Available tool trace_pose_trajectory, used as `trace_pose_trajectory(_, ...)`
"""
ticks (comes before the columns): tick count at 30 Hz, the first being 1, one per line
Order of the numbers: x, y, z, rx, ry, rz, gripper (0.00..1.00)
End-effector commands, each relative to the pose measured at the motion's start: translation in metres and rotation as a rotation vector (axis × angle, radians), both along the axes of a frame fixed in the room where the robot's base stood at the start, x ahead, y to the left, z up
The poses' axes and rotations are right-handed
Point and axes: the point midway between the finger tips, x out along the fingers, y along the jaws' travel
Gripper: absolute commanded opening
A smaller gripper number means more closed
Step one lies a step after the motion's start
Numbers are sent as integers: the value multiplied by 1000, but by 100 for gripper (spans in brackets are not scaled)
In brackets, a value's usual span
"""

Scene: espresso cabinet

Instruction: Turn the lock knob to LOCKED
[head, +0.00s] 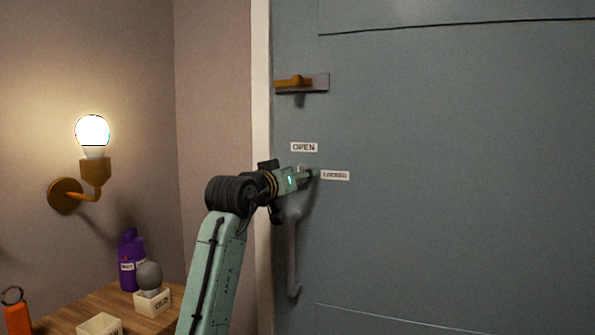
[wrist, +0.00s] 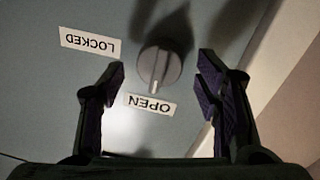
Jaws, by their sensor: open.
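The round grey lock knob (wrist: 160,66) sits on the blue-grey door in the wrist view, its ridge toward the OPEN label (wrist: 150,104). The LOCKED label (wrist: 90,43) is off to its left, upside down in this view. My gripper (head: 307,175) is at the door by the labels in the head view, where it largely hides the knob. The head view also shows the OPEN label (head: 303,147) above and the LOCKED label (head: 335,175) to the right. The fingers are open and empty, one on each side of the knob in the wrist view, with visible gaps.
A vertical door handle (head: 293,255) is just below my gripper. A brass latch (head: 295,82) is higher on the door. A lit bulb (head: 92,131) is in a wall lamp at left. A wooden table (head: 122,302) holds a purple bottle (head: 131,258) and small boxes.

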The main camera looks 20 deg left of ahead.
Motion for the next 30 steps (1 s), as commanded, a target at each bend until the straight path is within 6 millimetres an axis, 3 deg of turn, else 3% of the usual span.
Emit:
trace_pose_trajectory(12, 9, -1, 0, 1, -2, 0, 58)
trace_pose_trajectory(30, 9, -1, 0, 0, -2, 0, 18)
